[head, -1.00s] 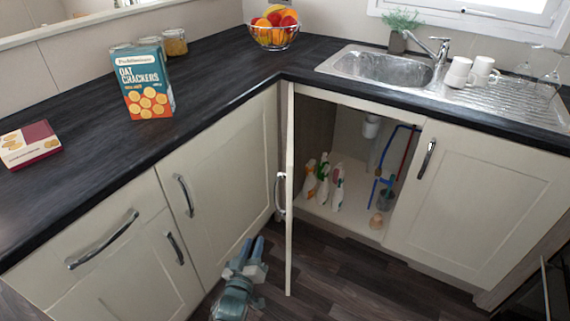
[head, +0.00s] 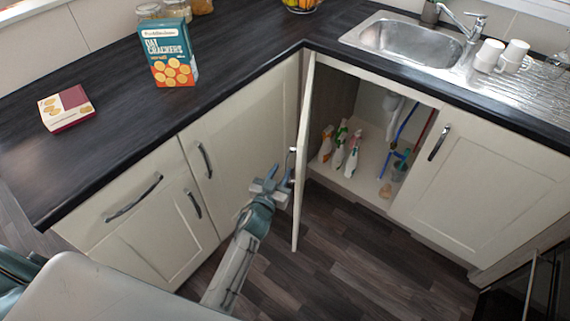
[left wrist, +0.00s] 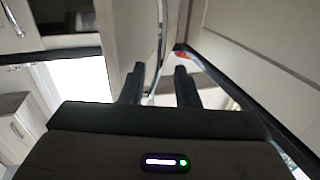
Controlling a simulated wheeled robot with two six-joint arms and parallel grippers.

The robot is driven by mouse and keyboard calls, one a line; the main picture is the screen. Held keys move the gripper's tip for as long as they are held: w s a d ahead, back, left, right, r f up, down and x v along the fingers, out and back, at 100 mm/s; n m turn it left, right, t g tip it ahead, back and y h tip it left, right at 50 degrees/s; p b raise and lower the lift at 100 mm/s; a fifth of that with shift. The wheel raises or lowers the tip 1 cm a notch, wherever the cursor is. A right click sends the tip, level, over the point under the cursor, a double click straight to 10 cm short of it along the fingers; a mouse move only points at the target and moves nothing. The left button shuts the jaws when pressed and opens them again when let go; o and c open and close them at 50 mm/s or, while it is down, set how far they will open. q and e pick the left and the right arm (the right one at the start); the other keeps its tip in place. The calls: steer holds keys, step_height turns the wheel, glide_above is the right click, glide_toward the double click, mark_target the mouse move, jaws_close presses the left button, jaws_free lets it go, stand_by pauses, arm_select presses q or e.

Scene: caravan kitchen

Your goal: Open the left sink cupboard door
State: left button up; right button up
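The left sink cupboard door (head: 302,165) stands swung wide open, seen nearly edge-on in the head view. Its metal handle (head: 291,164) is on the face turned left, partly hidden by my gripper. My left gripper (head: 272,182) is at the handle, on the left side of the door. In the left wrist view its two dark fingers (left wrist: 159,86) are spread apart, with the curved handle bar (left wrist: 161,38) running between them. I cannot tell whether they touch it. My right gripper is not in view.
Inside the open cupboard (head: 345,185) are several spray bottles (head: 338,146) and pipes. The right sink cupboard door (head: 455,190) is closed. Drawer and cupboard fronts (head: 160,225) line the left side. Dark floor (head: 340,265) is clear in front of the open cupboard.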

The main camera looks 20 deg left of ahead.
arm_select(q)
steer(key=w, duration=0.3)
steer(key=shift+w+d, duration=0.1)
steer(key=shift+w, duration=0.2)
jaws_close()
